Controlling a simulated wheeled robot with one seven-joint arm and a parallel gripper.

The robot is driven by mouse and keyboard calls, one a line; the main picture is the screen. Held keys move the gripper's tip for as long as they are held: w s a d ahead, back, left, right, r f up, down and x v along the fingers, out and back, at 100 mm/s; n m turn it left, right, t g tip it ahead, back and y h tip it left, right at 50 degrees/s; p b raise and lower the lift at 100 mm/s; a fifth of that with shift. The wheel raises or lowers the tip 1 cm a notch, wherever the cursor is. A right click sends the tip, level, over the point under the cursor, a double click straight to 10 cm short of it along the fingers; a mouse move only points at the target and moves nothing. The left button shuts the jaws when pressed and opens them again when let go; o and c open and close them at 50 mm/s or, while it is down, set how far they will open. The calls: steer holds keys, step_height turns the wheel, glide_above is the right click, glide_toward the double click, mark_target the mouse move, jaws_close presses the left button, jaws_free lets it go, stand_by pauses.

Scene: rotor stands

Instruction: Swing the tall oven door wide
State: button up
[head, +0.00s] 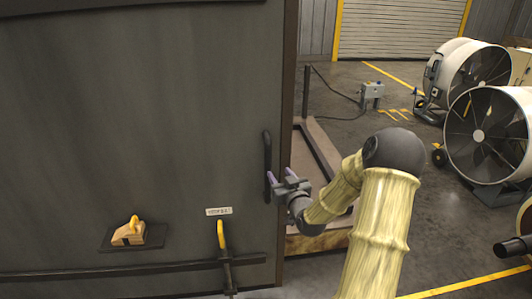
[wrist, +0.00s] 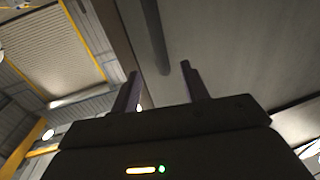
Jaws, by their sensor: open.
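The tall oven door (head: 130,120) is a broad dark grey panel filling the left of the head view. It looks flush with its frame. Its handle (head: 267,165) is a dark vertical bar near the door's right edge. My gripper (head: 279,177) is open, just right of the handle's lower part. In the wrist view the handle (wrist: 152,38) runs down between the lines of my open gripper's two fingers (wrist: 160,68). Nothing is gripped; whether a finger touches the bar I cannot tell. A yellow lever (head: 221,235) sits lower on the door, under a small label (head: 219,211).
A dark horizontal bar (head: 120,270) crosses the door low down. A yellow-topped block (head: 128,235) sits on a dark plate there. A low platform (head: 318,150) lies right of the door. Large fans (head: 490,133) stand at the right, with open floor (head: 420,240) before them.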

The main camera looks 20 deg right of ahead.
mark_target(266, 153)
steer(key=w+p, duration=0.1)
steer(key=w, duration=0.3)
steer(key=w+d+p, duration=0.1)
steer(key=w, duration=0.4)
steer(key=w+p, duration=0.1)
steer(key=w, duration=0.4)
steer(key=shift+d+p, duration=0.15)
steer(key=shift+p, duration=0.2)
steer(key=shift+c, duration=0.5)
jaws_close()
